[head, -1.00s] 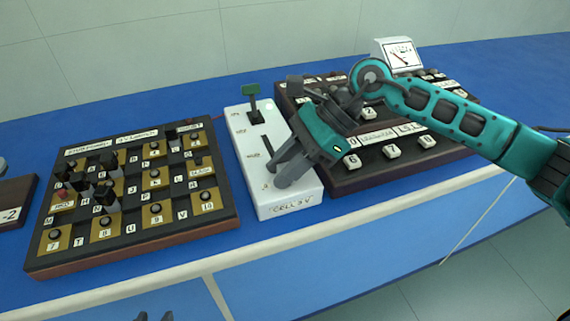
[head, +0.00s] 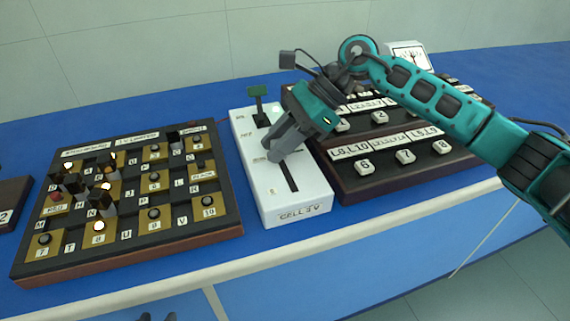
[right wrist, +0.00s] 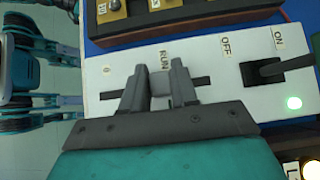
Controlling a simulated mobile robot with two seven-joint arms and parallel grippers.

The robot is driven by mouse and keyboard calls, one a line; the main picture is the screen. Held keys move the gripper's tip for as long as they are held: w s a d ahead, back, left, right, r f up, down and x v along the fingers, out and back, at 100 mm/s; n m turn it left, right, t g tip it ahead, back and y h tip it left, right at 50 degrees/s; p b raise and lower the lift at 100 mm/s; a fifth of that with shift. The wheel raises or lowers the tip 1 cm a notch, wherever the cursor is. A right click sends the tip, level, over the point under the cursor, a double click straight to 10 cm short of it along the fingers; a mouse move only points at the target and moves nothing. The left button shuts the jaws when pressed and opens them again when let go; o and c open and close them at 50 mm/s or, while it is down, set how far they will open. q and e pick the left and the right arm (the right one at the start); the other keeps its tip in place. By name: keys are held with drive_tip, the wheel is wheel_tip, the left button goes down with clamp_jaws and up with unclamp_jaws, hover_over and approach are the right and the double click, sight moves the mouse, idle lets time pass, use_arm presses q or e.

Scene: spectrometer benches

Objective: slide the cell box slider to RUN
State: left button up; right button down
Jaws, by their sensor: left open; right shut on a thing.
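The white cell box (head: 305,200) stands on the blue bench, with a dark slot (head: 289,178) along its top. My right gripper (head: 279,152) is over the slot and shut on the slider. In the right wrist view the grey slider knob (right wrist: 160,88) sits between the fingers, mostly hidden, beside the RUN label (right wrist: 165,58). The slot shows on both sides of the fingers.
A switch lever (head: 258,100) stands at the box's far end. A plug board (head: 140,200) with several lit lamps is to the left. A dark key panel (head: 400,175) is close on the right, with a meter (head: 409,57) behind it.

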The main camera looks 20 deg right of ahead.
drive_tip(key=shift+w, duration=0.3)
use_arm(q)
drive_tip(key=shift+s+d+f, duration=0.1)
drive_tip(key=shift+s+d, duration=0.2)
drive_tip(key=shift+d, duration=0.1)
use_arm(e)
drive_tip(key=c, duration=1)
unclamp_jaws()
use_arm(q)
drive_tip(key=shift+a, duration=0.2)
use_arm(e)
drive_tip(key=shift+o, duration=0.2)
drive_tip(key=v, duration=1.3)
